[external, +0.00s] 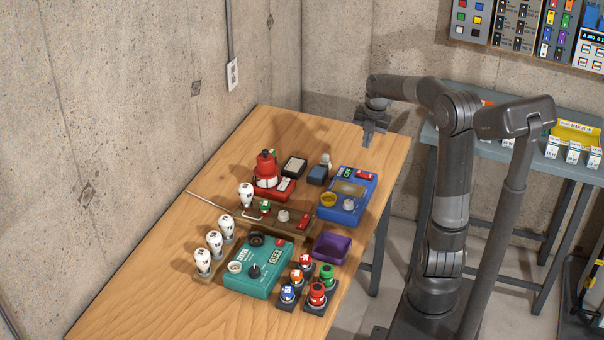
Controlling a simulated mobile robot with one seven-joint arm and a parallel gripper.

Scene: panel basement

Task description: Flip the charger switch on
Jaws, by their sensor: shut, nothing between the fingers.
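No label I can read names the charger, so I cannot tell which device carries its switch. A blue box (334,213) with a small green display, a yellow round part and a pale knob stands toward the right side of the wooden table. A teal box (238,280) with a dark dial and a display that seems to read OFF stands nearer the front. A wooden board (270,225) between them carries a pale knob and a small red part. My gripper (368,143) is shut and empty, pointing down above the table's far right part, beyond the blue box and touching nothing visible.
A red lantern-like device (266,168), several white bulbs (203,261), a purple tray (331,248) and several coloured buttons (317,295) crowd the table (150,275). Its front left is clear. A grey bench (500,150) stands behind my arm, below a wall panel (515,25).

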